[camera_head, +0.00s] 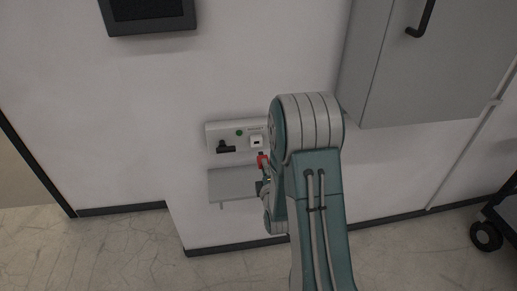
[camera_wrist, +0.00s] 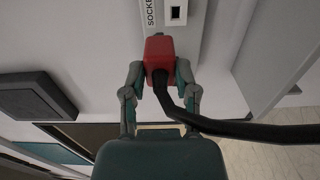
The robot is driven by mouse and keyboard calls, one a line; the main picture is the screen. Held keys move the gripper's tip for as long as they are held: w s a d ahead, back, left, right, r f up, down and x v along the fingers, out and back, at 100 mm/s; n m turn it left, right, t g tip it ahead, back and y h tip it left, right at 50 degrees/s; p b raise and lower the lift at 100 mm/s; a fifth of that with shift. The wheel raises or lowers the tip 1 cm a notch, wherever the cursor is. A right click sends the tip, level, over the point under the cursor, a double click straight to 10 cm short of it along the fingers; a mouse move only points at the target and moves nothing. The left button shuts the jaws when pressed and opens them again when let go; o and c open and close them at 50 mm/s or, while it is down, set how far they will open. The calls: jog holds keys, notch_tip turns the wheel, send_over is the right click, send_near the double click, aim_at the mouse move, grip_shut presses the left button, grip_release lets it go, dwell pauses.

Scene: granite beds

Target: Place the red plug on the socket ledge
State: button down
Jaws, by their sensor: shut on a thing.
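The red plug (camera_wrist: 158,48) is between the fingers of my gripper (camera_wrist: 160,75) in the wrist view, with a black cable running from it to the right. In the head view the plug (camera_head: 262,161) shows as a small red patch beside my arm, just below the socket panel (camera_head: 228,131). The socket ledge (camera_head: 233,184) is a grey shelf under that panel, below and left of the plug; my arm hides its right end. The plug is held up, apart from the ledge's visible top. My gripper is shut on the plug.
A black plug or switch (camera_head: 225,147) and a white outlet (camera_head: 256,142) sit on the panel. A grey cabinet (camera_head: 425,65) hangs at the right. A dark screen (camera_head: 148,12) is on the wall above. The visible part of the ledge looks clear.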

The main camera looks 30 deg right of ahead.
jog(key=shift+s+a+r, duration=0.1)
jog(key=shift+s+r, duration=0.1)
jog(key=shift+s, duration=0.2)
